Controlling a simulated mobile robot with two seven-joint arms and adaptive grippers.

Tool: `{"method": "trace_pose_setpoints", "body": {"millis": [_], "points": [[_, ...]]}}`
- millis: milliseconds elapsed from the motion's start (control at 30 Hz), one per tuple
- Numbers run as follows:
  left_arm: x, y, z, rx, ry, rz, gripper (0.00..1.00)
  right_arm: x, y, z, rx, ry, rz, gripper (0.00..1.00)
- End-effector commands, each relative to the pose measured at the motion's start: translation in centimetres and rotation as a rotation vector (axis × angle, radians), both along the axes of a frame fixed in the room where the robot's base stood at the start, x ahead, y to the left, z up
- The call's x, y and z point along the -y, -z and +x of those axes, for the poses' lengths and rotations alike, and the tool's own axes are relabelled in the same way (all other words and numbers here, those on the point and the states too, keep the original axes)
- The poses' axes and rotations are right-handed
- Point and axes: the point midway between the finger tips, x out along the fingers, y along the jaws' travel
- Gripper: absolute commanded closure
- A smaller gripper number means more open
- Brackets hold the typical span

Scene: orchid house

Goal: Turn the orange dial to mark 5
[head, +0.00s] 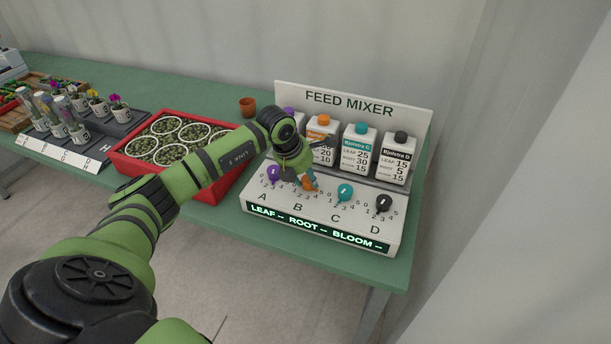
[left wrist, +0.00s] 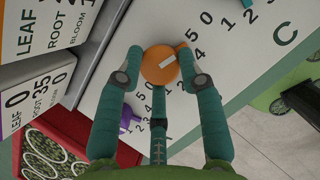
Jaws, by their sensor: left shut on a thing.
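The orange dial (head: 308,184) is on the sloping white panel of the feed mixer (head: 283,207), above the letter B. In the left wrist view the dial (left wrist: 158,66) sits between my fingertips, its round top and a short white line showing. An orange nub at its edge points toward the figure 5, with the 4 close by; the exact alignment is hard to tell. My left gripper (left wrist: 162,76) is shut on the dial, one finger on each side. In the head view my left gripper (head: 305,178) partly hides the dial and its marks.
The purple dial (head: 274,174) is left of the orange one; the teal dial (head: 345,192) and black dial (head: 384,203) are right. Bottles stand behind, including a teal-capped one (head: 358,151). A red tray (head: 225,185) of round pots is to the left. The display reads LEAF, ROOT, BLOOM with dashes.

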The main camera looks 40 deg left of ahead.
Motion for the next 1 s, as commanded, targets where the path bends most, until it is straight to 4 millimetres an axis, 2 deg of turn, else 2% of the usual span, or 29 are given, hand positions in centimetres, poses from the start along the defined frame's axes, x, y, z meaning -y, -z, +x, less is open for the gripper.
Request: {"method": "trace_pose_setpoints", "body": {"millis": [300,767,800,833,867,1000], "points": [[0.12,-0.18,0.15,0.007,-0.115,-0.001,0.95,-0.03,0.26,-0.01,0.0,0.0,0.0,0.6],[0.08,-0.25,0.18,0.008,-0.136,-0.001,0.95,-0.03,0.26,-0.03,0.0,0.0,0.0,0.6],[0.07,-0.25,0.19,0.008,-0.136,-0.001,0.58,-0.03,0.27,-0.04,0.0,0.0,0.0,0.6],[0.07,-0.25,0.19,0.008,-0.136,-0.001,0.46,-0.03,0.27,-0.04,0.0,0.0,0.0,0.6],[0.07,-0.25,0.18,0.008,-0.136,-0.001,0.38,-0.03,0.27,-0.04,-0.001,0.0,0.0,0.6],[0.08,-0.17,0.11,0.005,-0.134,-0.001,0.38,-0.03,0.27,-0.05,-0.001,0.0,0.0,0.6]]}}
